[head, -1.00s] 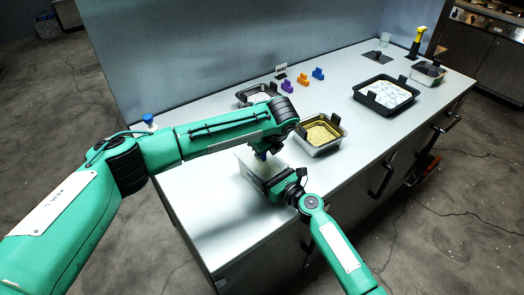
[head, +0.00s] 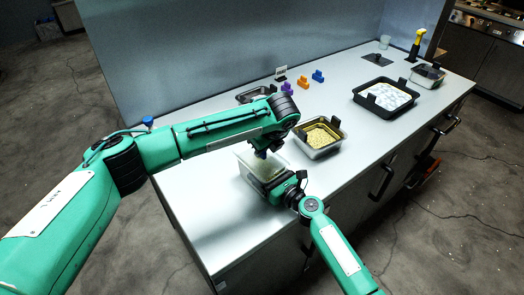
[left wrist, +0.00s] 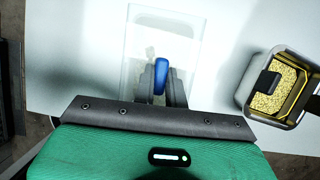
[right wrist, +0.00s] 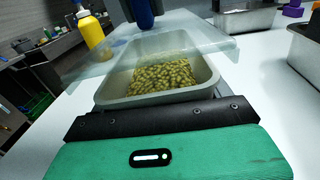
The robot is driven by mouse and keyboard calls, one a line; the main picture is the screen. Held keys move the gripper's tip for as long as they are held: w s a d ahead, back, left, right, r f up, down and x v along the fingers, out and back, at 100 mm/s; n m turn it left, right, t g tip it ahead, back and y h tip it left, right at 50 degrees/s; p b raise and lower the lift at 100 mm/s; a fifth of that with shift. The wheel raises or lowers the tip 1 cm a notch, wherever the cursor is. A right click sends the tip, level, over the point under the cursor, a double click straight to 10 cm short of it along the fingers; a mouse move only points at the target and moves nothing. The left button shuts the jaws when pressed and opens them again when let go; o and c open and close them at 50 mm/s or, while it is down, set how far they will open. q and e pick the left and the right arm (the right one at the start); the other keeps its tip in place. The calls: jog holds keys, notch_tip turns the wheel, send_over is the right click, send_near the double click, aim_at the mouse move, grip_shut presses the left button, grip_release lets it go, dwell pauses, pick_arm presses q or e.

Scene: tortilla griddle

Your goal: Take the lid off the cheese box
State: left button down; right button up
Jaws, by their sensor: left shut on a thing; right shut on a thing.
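The cheese box is a pale, open-topped container (right wrist: 205,85) near the front edge of the counter. It also shows in the head view (head: 246,174), partly hidden by my arms. Yellow-green pieces (right wrist: 163,76) lie inside it. Its clear flat lid (right wrist: 105,68) is above the rim in the right wrist view, with a visible gap. My left gripper (left wrist: 162,85) is shut on the blue knob (left wrist: 161,72) of the lid, above the box. My right gripper (head: 277,184) is shut on the near side of the box.
A metal container with yellow contents (head: 341,142) stands just right of the box. A dark tray (head: 362,99) with white-blue contents is farther right. Small purple, orange and blue blocks (head: 303,82) sit at the back. The counter left of the box (head: 195,190) is clear.

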pick_arm(q)
jog(key=shift+r, duration=0.15)
jog(key=shift+r, duration=1.95)
pick_arm(e)
jog(key=o, duration=1.3)
jog(key=shift+o, duration=0.2)
